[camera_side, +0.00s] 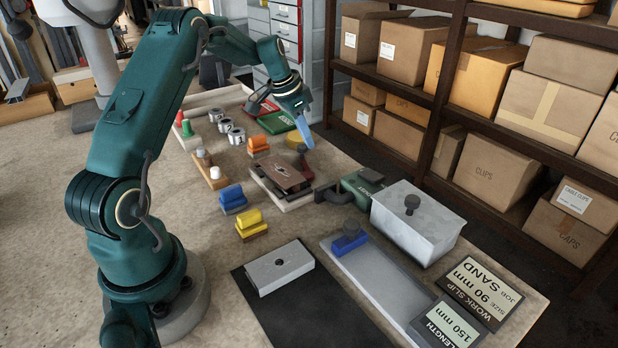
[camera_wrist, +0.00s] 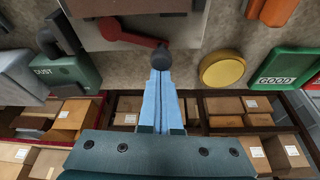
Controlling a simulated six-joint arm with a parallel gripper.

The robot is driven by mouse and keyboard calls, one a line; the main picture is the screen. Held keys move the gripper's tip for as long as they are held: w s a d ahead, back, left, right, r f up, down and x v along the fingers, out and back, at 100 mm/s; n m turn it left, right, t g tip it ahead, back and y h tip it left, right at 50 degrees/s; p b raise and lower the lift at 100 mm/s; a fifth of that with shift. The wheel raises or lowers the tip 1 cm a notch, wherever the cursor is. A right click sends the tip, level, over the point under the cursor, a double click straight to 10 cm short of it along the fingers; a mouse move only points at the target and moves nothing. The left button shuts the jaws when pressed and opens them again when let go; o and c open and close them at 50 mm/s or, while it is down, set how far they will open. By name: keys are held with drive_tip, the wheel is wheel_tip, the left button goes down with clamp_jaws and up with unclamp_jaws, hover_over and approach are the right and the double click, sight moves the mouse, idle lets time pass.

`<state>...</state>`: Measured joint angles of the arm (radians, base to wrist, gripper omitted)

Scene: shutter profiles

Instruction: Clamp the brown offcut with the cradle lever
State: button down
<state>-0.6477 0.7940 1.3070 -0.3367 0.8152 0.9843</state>
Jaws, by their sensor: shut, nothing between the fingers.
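The brown offcut (camera_side: 281,175) lies flat in the pale cradle (camera_side: 296,204) in the middle of the bench. The cradle lever, a red arm with a dark round knob (camera_side: 302,151), stands at the cradle's far end. In the wrist view the red lever (camera_wrist: 130,34) reaches right from its pivot to the knob (camera_wrist: 163,60). My gripper (camera_side: 311,146) has its blue fingers shut and empty, pointing down by the knob. In the wrist view the fingertips (camera_wrist: 161,73) meet the knob's edge; I cannot tell if they touch. The offcut is mostly cut off there.
A yellow disc (camera_wrist: 223,70) lies right of the fingers in the wrist view, with the green GOOD tray (camera_wrist: 290,72) beyond. A green DUST unit (camera_side: 360,186) stands beside the cradle. Blue and yellow blocks (camera_side: 251,221) lie nearer. Shelves of boxes (camera_side: 485,168) line the far side.

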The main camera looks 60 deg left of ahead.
drive_tip(key=shift+s+a+n, duration=0.25)
drive_tip(key=shift+s+n, duration=0.05)
drive_tip(key=shift+s, duration=0.5)
drive_tip(key=shift+f, duration=0.1)
drive_tip(key=shift+w+r, duration=0.2)
drive_tip(key=shift+w, duration=0.9)
drive_tip(key=shift+w+r, duration=0.2)
drive_tip(key=shift+w, duration=0.85)
drive_tip(key=d+v, duration=0.1)
drive_tip(key=v, duration=0.9)
drive_tip(key=s+d+r+m+t, duration=0.1)
drive_tip(key=s+d+r, duration=0.2)
drive_tip(key=d+r, duration=0.35)
drive_tip(key=s+d+r+m+t, duration=0.1)
drive_tip(key=s+d+r+m, duration=0.2)
drive_tip(key=d, duration=0.7)
drive_tip(key=s+d+f+n, duration=0.2)
drive_tip(key=s+f, duration=0.2)
drive_tip(key=s, duration=0.4)
drive_tip(key=s+d+f+n, duration=0.3)
drive_tip(key=s+f, duration=0.1)
drive_tip(key=s, duration=0.4)
drive_tip(key=shift+d+f+y, duration=0.2)
drive_tip(key=shift+f+y, duration=0.1)
drive_tip(key=shift+f, duration=0.1)
